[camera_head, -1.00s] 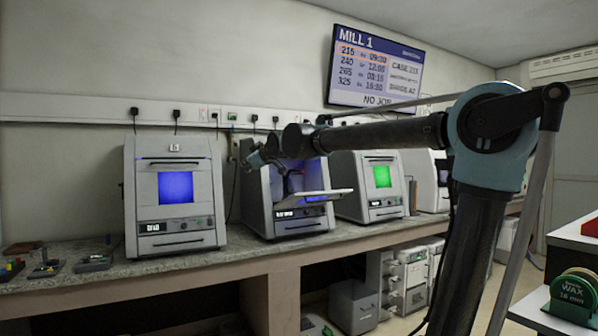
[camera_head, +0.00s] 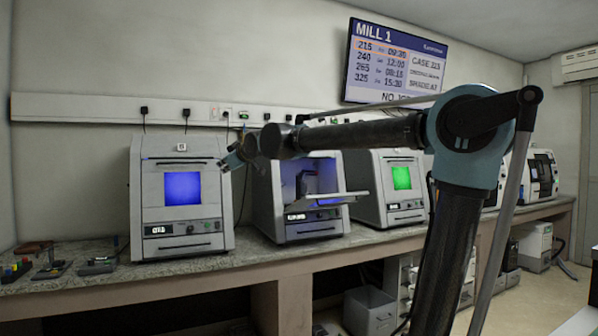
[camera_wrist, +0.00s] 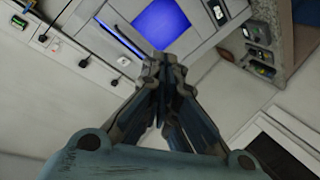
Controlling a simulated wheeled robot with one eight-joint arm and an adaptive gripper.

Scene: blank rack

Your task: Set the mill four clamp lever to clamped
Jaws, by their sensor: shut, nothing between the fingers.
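A grey mill with its front door folded down (camera_head: 300,232) stands on the bench in the middle of the head view. Its inside is lit blue and holds a small dark shape (camera_head: 307,184), too small to tell whether it is the clamp lever. I cannot read which mill is number four. My gripper (camera_head: 231,160) is raised between this mill and the closed mill to its left, apart from both. In the wrist view my gripper (camera_wrist: 161,62) is shut and empty, with a blue-lit window (camera_wrist: 160,20) beyond its tips.
A closed mill with a blue window (camera_head: 182,188) stands left, one with a green window (camera_head: 401,178) right, more beyond. The open door (camera_head: 330,199) juts forward. Small tools (camera_head: 100,262) lie on the bench's left end. A screen (camera_head: 395,62) reads MILL 1. Wall sockets with plugs line the back.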

